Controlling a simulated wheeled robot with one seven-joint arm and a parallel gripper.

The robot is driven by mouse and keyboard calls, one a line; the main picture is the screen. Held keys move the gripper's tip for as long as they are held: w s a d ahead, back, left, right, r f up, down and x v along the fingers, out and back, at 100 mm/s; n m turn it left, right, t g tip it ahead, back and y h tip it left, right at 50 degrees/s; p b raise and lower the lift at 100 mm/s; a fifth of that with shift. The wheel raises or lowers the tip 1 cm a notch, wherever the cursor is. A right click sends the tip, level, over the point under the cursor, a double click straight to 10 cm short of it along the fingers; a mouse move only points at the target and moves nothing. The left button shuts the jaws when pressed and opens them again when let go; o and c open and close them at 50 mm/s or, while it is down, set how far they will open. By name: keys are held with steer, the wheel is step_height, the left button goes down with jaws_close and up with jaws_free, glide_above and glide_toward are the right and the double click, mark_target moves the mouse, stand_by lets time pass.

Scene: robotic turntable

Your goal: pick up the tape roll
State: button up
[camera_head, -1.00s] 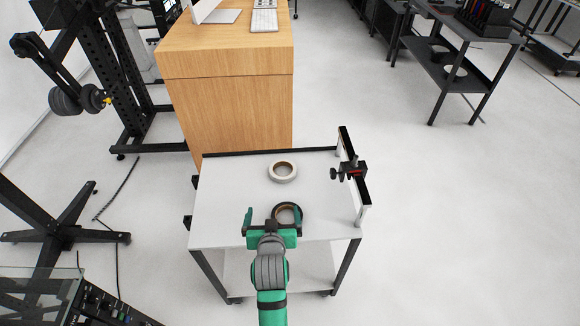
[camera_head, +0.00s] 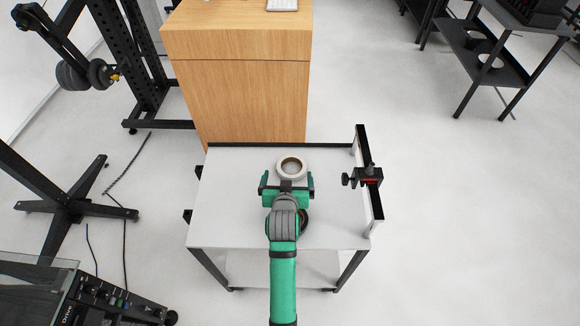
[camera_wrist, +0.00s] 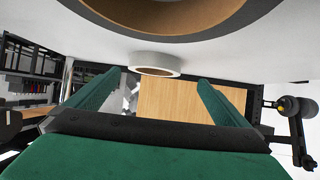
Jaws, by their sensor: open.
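Two tape rolls lie flat on the white cart top. The white roll with a brown core (camera_head: 280,170) is just beyond my gripper (camera_head: 288,181). It also shows between the finger lines in the wrist view (camera_wrist: 155,71). The dark roll (camera_head: 304,217) is mostly hidden under my wrist; its brown inner side (camera_wrist: 160,22) fills the top of the wrist view. My gripper is open and empty, its green fingers (camera_wrist: 155,92) spread and pointing toward the white roll. The exact height above the cart is hard to tell.
The white cart top (camera_head: 230,210) has free room to the left. A black rail (camera_head: 369,190) with a small clamp-like device (camera_head: 364,176) edges its right side. A wooden desk (camera_head: 243,100) stands behind the cart.

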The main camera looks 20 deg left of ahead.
mark_target(291, 169)
steer(key=shift+w+d+f, duration=0.2)
steer(key=shift+w+d, duration=0.05)
steer(key=shift+w, duration=0.25)
steer(key=shift+x, duration=2.6)
steer(key=shift+w+d+r, duration=0.1)
steer(key=shift+d, duration=0.05)
steer(key=c, duration=1.1)
